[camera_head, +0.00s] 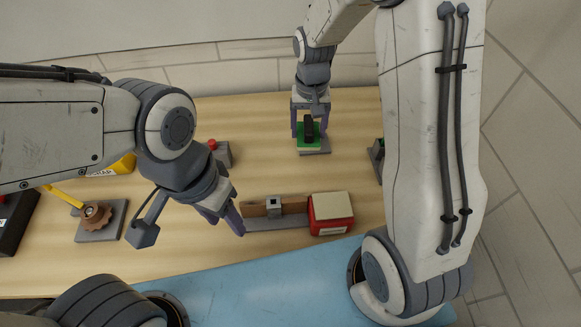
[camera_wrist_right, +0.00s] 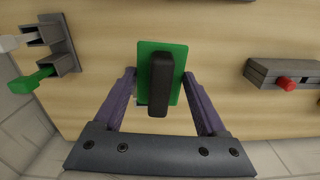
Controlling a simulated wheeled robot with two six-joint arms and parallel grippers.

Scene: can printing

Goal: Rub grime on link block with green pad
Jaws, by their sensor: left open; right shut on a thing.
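A green pad (camera_head: 308,143) with a black handle is in my right gripper (camera_head: 308,118), whose purple fingers are shut on it. The pad also shows in the right wrist view (camera_wrist_right: 177,58), its handle between the fingers. Below it is a grey plate (camera_head: 318,152); I cannot tell whether they touch. A small grey block (camera_head: 274,207) with a dark opening sits at a brown bar (camera_head: 254,210) on a grey base; it may be the link block. No grime can be made out. My left gripper (camera_head: 225,220) is open and empty beside the bar's left end.
A red box with a beige top (camera_head: 331,213) stands right of the bar.

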